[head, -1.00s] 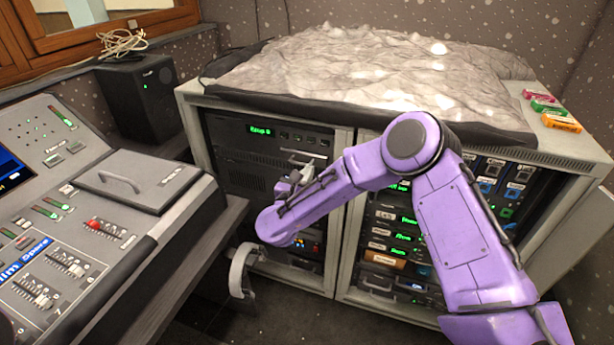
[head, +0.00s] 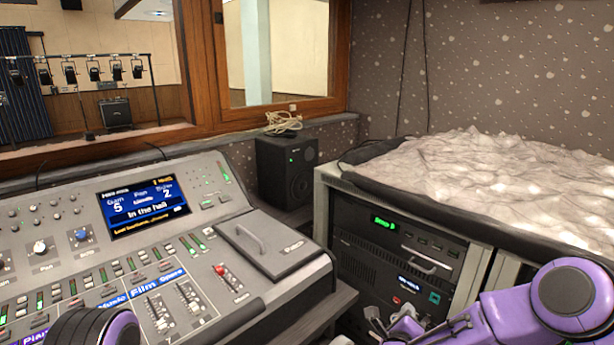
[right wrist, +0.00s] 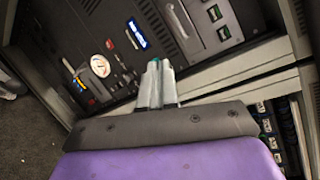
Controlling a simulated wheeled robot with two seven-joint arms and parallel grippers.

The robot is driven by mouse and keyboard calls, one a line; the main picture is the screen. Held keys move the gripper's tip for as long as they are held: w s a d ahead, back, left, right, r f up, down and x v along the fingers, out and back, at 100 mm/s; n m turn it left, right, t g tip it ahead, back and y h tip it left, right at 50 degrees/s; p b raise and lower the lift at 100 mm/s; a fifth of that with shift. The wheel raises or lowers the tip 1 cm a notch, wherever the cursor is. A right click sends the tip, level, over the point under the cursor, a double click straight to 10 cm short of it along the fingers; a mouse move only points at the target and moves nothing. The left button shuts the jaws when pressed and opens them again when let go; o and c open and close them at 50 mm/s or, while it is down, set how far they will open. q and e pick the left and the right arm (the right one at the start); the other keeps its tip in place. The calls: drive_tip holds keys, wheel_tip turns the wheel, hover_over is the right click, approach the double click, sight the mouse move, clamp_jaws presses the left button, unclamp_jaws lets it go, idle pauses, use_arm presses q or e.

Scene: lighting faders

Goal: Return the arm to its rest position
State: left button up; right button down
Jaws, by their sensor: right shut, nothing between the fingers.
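My right arm (head: 535,312) is purple and comes in at the lower right of the head view. My right gripper (head: 374,318) is small at the bottom of that view, in front of the equipment rack. In the right wrist view the same gripper (right wrist: 155,78) has its fingers together with nothing between them, and the rack's front panel lies beyond. A purple part of my left arm (head: 95,328) shows at the bottom left corner; the left gripper is outside the view.
The mixing desk (head: 300,268) with faders and a lit screen (head: 143,207) fills the left. A black speaker (head: 287,168) stands behind it. The rack (head: 484,268) is at the right, with a rumpled grey covering (head: 470,175) on top. A window is at the back.

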drive_tip(key=s+a+f+n+g+y, duration=0.2)
drive_tip(key=s+f+n+g+y, duration=0.3)
drive_tip(key=s+f+n, duration=1.25)
drive_tip(key=s+d+f+n+g, duration=0.2)
drive_tip(key=s+d, duration=0.1)
drive_tip(key=s, duration=0.7)
drive_tip(key=s+d+f+n+g, duration=0.2)
drive_tip(key=s+n+g, duration=0.1)
drive_tip(key=s, duration=0.7)
drive_tip(key=shift+s+d+h, duration=0.3)
drive_tip(key=shift+s+d, duration=0.1)
drive_tip(key=shift+w, duration=0.1)
